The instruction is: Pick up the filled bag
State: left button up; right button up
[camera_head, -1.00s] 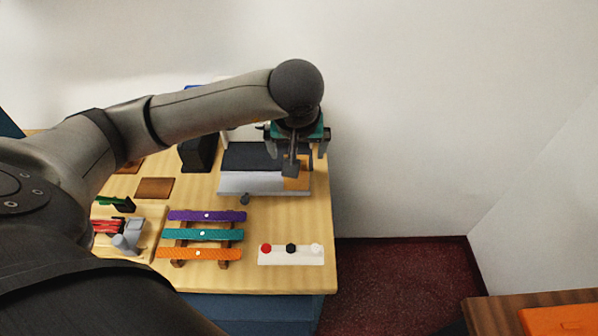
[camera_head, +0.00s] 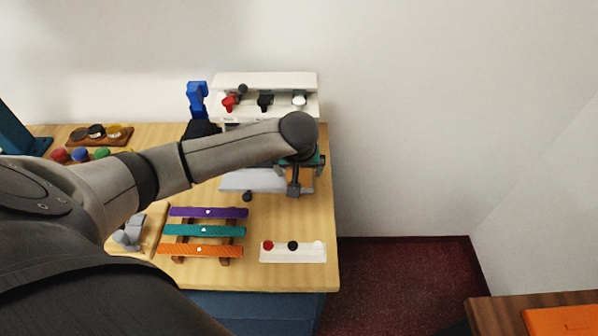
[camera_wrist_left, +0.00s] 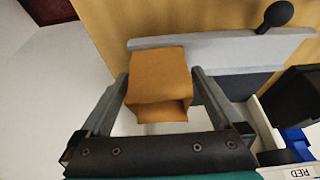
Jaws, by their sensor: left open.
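The filled bag (camera_wrist_left: 160,75) is a small orange-brown paper bag with an open-looking folded end, seen in the left wrist view between the two fingers. In the head view only part of the bag (camera_head: 306,181) shows, at the right end of a grey bar-like device (camera_head: 250,181). My left gripper (camera_wrist_left: 160,77) is open, with one finger on each side of the bag; a firm touch cannot be made out. In the head view my left gripper (camera_head: 294,187) hides part of the bag. My right gripper is not in view.
A white dispenser (camera_head: 265,82) with red, black and white knobs stands behind. A dark round knob (camera_head: 247,196) juts from the grey device. A rack with purple, teal and orange strips (camera_head: 205,230) and a white three-dot plate (camera_head: 293,252) lie in front. The counter's right edge is close.

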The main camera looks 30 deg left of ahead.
pick_arm(q)
jog(key=shift+w+a+f, duration=0.15)
jog(key=shift+w+f, duration=0.1)
jog(key=shift+f, duration=0.4)
jog(key=c, duration=1.2)
